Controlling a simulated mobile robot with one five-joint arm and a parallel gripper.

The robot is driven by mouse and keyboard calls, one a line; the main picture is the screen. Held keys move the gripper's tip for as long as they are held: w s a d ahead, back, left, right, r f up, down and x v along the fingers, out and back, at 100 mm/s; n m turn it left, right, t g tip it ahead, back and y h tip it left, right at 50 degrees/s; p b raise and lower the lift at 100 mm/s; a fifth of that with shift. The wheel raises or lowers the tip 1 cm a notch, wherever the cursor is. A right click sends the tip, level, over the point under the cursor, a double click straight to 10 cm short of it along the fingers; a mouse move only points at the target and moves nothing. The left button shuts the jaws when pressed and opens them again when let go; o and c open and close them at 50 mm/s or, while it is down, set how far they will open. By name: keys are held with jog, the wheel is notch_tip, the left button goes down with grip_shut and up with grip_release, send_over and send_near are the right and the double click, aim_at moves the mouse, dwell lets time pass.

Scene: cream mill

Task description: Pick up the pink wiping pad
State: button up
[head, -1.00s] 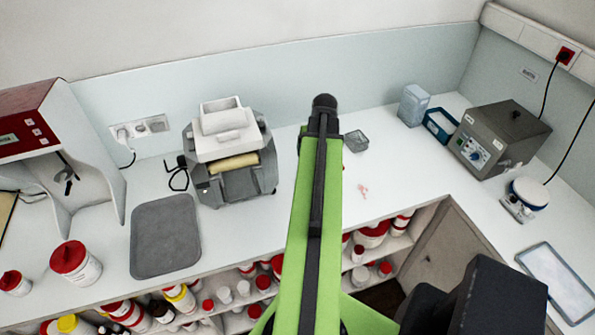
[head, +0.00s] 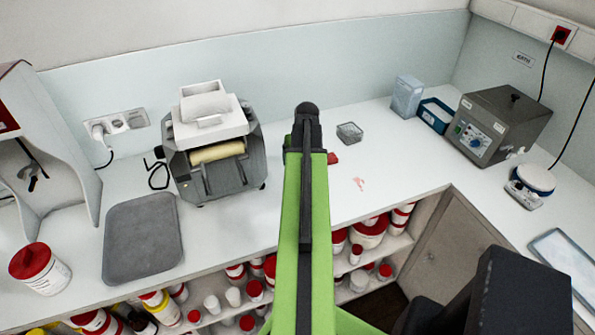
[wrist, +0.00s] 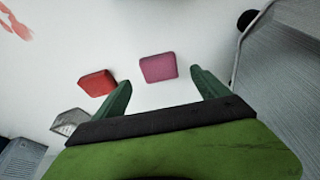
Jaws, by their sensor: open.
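The pink wiping pad (wrist: 158,68) lies on the white counter in the wrist view, ahead of my gripper and between the lines of its two fingers. My gripper (wrist: 160,88) is open with its green fingers apart and nothing between the tips. The pad looks a short way beyond the fingertips and apart from them. In the head view my arm hides the pink pad. A red pad (wrist: 97,83) lies just left of it, close to the left finger. Part of the red pad shows in the head view (head: 333,158) beside my arm.
A grey three-roll mill (head: 215,150) stands left of my arm. A pink smear (head: 359,183) marks the counter (head: 400,165). A grey tray mat (head: 142,238) lies at left. Shelves of jars sit below the front edge.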

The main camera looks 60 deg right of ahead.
jog(key=b+x, duration=0.4)
jog(key=x, duration=0.1)
jog(key=shift+d, duration=0.1)
jog(key=shift+r, duration=0.2)
jog(key=c, duration=1.4)
jog(key=shift+c, duration=0.2)
jog(key=shift+r+p, duration=0.15)
jog(key=shift+p, duration=0.15)
notch_tip(320, 180, up, 10)
jog(key=p, duration=0.9)
jog(key=shift+p, duration=0.4)
